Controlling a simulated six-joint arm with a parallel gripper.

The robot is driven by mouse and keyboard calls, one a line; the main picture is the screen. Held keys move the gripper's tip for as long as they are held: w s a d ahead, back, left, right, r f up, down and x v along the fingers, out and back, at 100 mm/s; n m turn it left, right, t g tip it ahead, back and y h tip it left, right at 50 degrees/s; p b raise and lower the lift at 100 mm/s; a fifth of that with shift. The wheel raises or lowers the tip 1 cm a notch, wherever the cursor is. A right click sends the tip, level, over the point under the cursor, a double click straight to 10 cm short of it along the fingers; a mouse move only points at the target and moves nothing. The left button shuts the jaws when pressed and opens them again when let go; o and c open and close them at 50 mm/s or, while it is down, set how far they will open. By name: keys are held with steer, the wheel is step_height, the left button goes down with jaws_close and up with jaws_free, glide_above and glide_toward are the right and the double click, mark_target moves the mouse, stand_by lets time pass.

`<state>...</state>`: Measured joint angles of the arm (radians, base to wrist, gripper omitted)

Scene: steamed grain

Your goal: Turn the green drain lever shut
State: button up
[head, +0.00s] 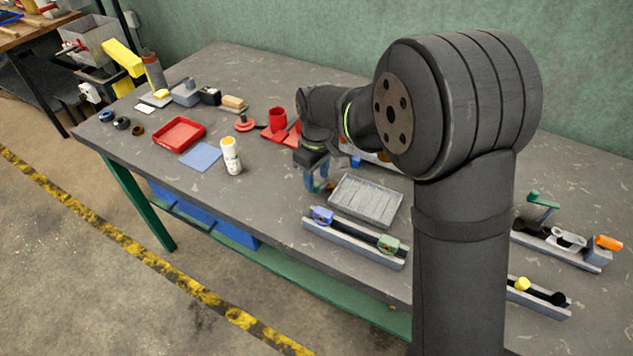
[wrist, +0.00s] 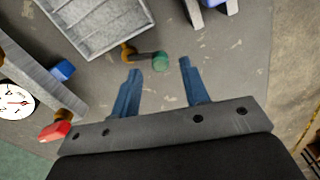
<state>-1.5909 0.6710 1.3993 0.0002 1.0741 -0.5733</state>
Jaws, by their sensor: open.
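The green drain lever shows in the wrist view as a short dark arm ending in a round green knob (wrist: 160,62). Its brass pivot (wrist: 128,52) sits at the edge of a grey ribbed tray (wrist: 72,15). My gripper (wrist: 160,67) is open with blue fingers. The green knob appears in the gap between the fingertips, with space on both sides; I cannot tell the height difference. In the head view my gripper (head: 318,182) points down just left of the grey tray (head: 340,186), and the lever there is largely hidden by it.
A rail (head: 350,240) with blue and green clamps lies in front of the tray. A rail with a gauge (wrist: 15,100), blue knob and red handle stands at left in the wrist view. A white bottle (head: 231,156) and red tray (head: 180,120) stand farther left.

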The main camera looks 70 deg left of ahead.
steer(key=shift+f, duration=1.45)
steer(key=shift+c, duration=0.4)
jaws_close()
